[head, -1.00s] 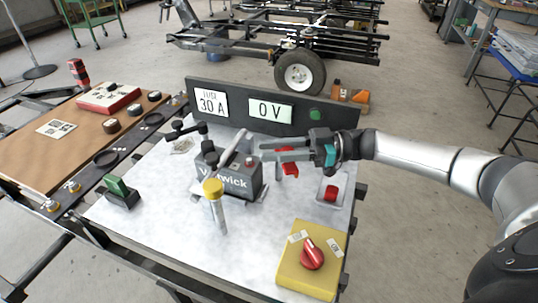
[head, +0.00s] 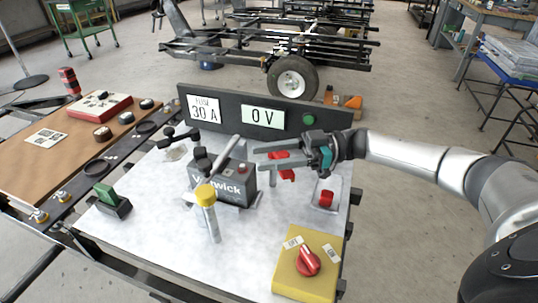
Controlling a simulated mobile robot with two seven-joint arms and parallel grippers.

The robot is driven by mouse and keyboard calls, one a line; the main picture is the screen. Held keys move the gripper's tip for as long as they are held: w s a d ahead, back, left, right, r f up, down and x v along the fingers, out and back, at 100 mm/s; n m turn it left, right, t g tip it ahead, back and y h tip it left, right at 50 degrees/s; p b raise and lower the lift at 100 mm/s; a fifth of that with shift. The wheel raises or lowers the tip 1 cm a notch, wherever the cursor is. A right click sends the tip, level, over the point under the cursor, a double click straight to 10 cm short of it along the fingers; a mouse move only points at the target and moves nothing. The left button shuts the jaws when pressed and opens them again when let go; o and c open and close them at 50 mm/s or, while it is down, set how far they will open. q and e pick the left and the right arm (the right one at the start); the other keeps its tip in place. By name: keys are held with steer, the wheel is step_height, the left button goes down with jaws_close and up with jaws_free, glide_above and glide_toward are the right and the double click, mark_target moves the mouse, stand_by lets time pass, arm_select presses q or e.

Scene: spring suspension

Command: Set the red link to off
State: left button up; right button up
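A red piece (head: 281,173) stands on a short post behind and right of the dark battery; I take it for the red link. A second red piece (head: 326,198) sits in a small pale holder at the right edge of the panel. My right gripper (head: 259,160) reaches in from the right, its two fingers apart and pointing left around or above the first red piece. The fingers partly cover this piece, and I cannot tell whether they touch it. My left gripper is not in view.
The battery (head: 232,186) and a yellow-capped post (head: 206,195) stand left of the gripper. A yellow box (head: 291,284) with a red knob (head: 307,261) is at the front right. A dark display board (head: 290,117) reading 30 A and 0 V stands behind. The front middle panel is clear.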

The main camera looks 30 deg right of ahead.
steer(key=shift+o, duration=0.5)
steer(key=shift+d, duration=0.1)
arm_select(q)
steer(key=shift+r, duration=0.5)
arm_select(e)
steer(key=v, duration=1.5)
steer(key=shift+r, duration=0.1)
